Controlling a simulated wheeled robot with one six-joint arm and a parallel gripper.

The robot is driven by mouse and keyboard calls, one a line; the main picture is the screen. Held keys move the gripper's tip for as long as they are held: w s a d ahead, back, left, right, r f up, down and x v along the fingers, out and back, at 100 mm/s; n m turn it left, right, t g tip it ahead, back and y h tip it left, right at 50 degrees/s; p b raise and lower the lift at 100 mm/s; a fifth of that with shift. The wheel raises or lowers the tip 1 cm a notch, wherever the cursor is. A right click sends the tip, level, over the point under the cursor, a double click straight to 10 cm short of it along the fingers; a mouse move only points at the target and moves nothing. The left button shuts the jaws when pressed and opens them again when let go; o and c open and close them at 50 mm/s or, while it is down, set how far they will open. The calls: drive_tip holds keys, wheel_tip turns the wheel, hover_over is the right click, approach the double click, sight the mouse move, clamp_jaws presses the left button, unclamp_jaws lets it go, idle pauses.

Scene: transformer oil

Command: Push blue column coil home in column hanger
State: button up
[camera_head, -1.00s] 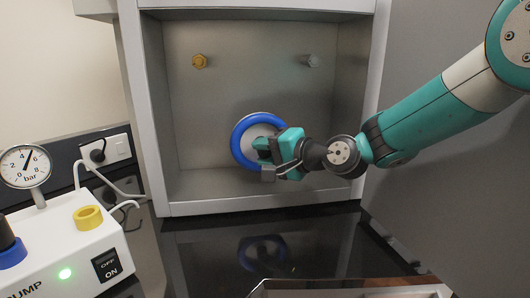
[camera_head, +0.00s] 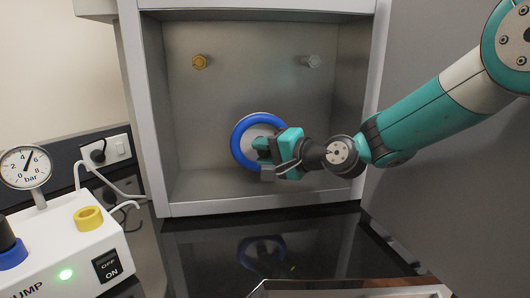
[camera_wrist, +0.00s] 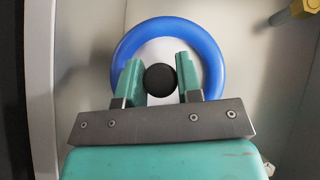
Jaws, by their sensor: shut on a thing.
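The blue column coil (camera_head: 238,143) is a blue ring with a pale disc inside, standing upright low in the grey cabinet. It also shows in the wrist view (camera_wrist: 170,28). My gripper (camera_head: 262,150) reaches in from the right, in front of the coil. In the wrist view, my gripper's two teal fingers (camera_wrist: 160,80) are shut on a black round knob (camera_wrist: 160,80) at the middle of the coil. The column hanger behind the coil is hidden, so I cannot tell how deep the coil sits.
A yellow fitting (camera_head: 199,62) and a grey fitting (camera_head: 312,61) stick out of the cabinet's back wall above. The cabinet's side walls and front lip (camera_head: 260,205) frame the coil. A white pump (camera_head: 65,250) with a gauge (camera_head: 26,167) stands at left.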

drive_tip(key=shift+w+a+r+p, duration=0.15)
drive_tip(key=shift+w+p, duration=0.75)
drive_tip(key=shift+w, duration=1.2)
